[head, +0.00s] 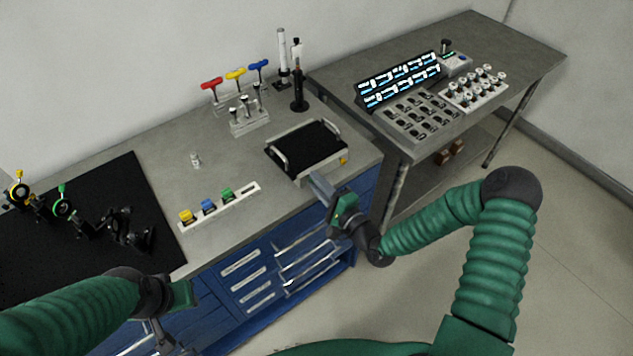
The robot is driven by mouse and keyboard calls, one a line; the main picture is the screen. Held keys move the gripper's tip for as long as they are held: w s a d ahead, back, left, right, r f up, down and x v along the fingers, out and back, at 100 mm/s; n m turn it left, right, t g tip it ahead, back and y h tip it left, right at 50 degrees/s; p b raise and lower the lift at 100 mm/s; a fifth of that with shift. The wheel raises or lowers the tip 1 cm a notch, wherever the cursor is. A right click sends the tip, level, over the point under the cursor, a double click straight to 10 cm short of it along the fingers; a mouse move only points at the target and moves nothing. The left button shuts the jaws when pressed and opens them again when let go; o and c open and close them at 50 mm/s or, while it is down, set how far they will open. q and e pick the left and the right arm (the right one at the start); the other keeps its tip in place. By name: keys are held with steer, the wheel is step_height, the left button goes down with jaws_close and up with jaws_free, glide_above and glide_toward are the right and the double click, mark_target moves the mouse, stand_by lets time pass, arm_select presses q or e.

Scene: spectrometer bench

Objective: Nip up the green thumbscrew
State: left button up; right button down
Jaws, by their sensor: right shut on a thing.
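On the black breadboard (100,260) at the left stand several small optic mounts. One mount has a green ring and a small green thumbscrew (61,188) on top; neither gripper is near it. My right gripper (322,188) is over the bench's front edge, just in front of the black-topped tray. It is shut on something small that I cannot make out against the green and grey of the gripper. My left gripper (160,338) is low at the front left, partly hidden by its own wrist; its jaws do not show clearly.
A white strip (240,197) holds yellow, blue and green blocks. A black-topped tray (306,148) with handles stands behind my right gripper. Red, yellow and blue T-handles (235,74) stand at the back. A side table (500,50) carries racks.

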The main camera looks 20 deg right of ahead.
steer(key=shift+s+f, duration=0.15)
steer(key=shift+f, duration=0.2)
steer(key=c, duration=1.8)
jaws_free()
steer(key=o, duration=0.4)
steer(key=shift+d+r, duration=0.1)
steer(key=v, duration=1.6)
steer(key=shift+s+d+r, duration=0.15)
steer(key=shift+s, duration=0.2)
